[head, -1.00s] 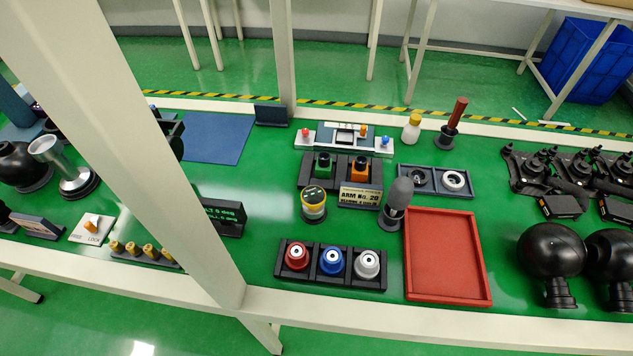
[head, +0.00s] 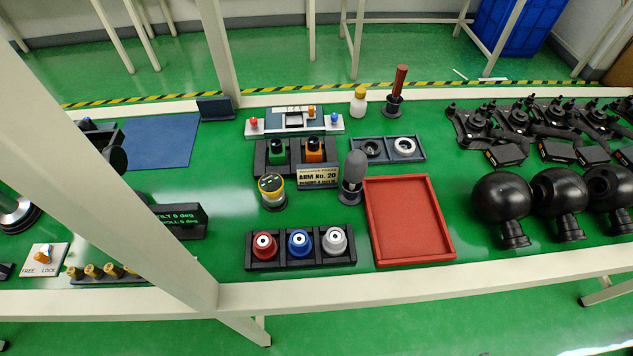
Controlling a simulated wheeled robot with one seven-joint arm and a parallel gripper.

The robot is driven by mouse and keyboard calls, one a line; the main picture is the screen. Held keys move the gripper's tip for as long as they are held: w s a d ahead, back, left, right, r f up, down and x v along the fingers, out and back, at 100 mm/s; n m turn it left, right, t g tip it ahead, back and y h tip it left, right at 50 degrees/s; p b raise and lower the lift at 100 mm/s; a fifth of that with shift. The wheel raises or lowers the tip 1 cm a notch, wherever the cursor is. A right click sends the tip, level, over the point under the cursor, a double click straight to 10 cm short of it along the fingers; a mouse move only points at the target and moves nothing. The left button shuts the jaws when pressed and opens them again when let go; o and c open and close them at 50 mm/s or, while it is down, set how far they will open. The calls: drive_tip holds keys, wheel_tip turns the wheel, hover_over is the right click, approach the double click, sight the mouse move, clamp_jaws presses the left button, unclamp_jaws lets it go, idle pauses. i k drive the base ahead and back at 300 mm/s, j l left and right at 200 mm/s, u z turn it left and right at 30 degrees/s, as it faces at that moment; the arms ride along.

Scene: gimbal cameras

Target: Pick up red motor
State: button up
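The red motor (head: 264,246) stands upright in the left slot of a black three-slot holder (head: 300,262) near the bench's front edge. A blue motor (head: 299,243) is in the middle slot and a silver-white motor (head: 335,240) in the right slot. My gripper does not show in the head view.
An empty red tray (head: 410,222) lies right of the holder. A grey-headed tool (head: 354,176) and a yellow round gauge (head: 271,190) stand behind it. A white frame post (head: 110,170) crosses the left. Black ball-shaped parts (head: 502,196) stand at right.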

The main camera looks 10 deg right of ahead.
sight(267, 252)
drive_tip(key=j+u, duration=0.45)
drive_tip(key=j, duration=1.05)
